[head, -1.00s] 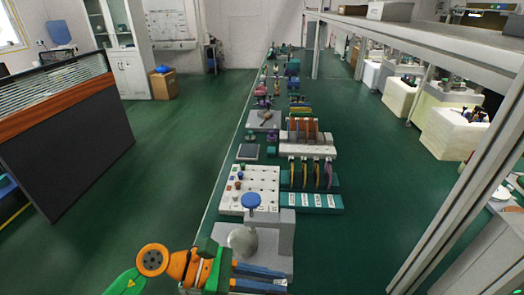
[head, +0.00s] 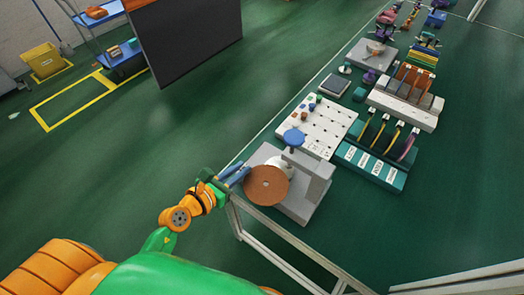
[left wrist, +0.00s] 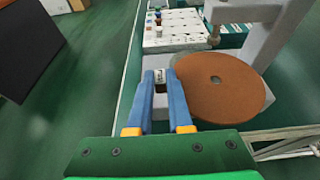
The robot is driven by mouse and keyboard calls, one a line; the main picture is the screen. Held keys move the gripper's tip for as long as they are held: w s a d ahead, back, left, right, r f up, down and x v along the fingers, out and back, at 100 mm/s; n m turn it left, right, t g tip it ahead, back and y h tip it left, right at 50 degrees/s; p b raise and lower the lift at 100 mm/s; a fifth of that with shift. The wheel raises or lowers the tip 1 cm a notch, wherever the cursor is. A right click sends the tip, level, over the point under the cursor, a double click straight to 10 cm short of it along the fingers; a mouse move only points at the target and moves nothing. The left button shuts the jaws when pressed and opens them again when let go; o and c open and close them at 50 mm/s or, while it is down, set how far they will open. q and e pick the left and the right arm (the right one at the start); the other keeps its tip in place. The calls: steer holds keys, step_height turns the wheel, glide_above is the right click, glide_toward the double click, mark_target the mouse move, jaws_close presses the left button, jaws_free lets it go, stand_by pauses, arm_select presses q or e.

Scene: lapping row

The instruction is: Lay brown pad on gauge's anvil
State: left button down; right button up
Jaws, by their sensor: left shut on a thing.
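The brown pad (head: 266,186) is a round disc with a small centre hole. My left gripper (head: 236,175) is shut on its near left side, by a small labelled part (left wrist: 160,78) between the fingers in the left wrist view. The pad (left wrist: 220,88) there lies right of the fingers. My right gripper is out of view.
A white pegboard (head: 325,127) with small coloured pieces stands behind the gauge. A teal rack (head: 372,165) with upright discs stands to its right. More tools line the bench beyond. Open green floor (head: 130,140) lies left of the bench.

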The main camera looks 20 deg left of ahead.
arm_select(q)
steer(key=w+d, duration=0.1)
steer(key=w, duration=0.1)
steer(key=w+d, duration=0.1)
steer(key=w, duration=0.2)
steer(key=w+d, duration=0.1)
steer(key=w, duration=0.1)
steer(key=shift+w, duration=0.35)
steer(key=shift+w+a+f+b, duration=0.1)
steer(key=shift+w+f+b, duration=0.1)
steer(key=shift+f+b, duration=1.25)
steer(key=shift+f+p, duration=0.4)
steer(key=shift+p, duration=0.05)
steer(key=shift+f, duration=0.15)
steer(key=c, duration=0.8)
jaws_free()
steer(key=shift+c, duration=0.2)
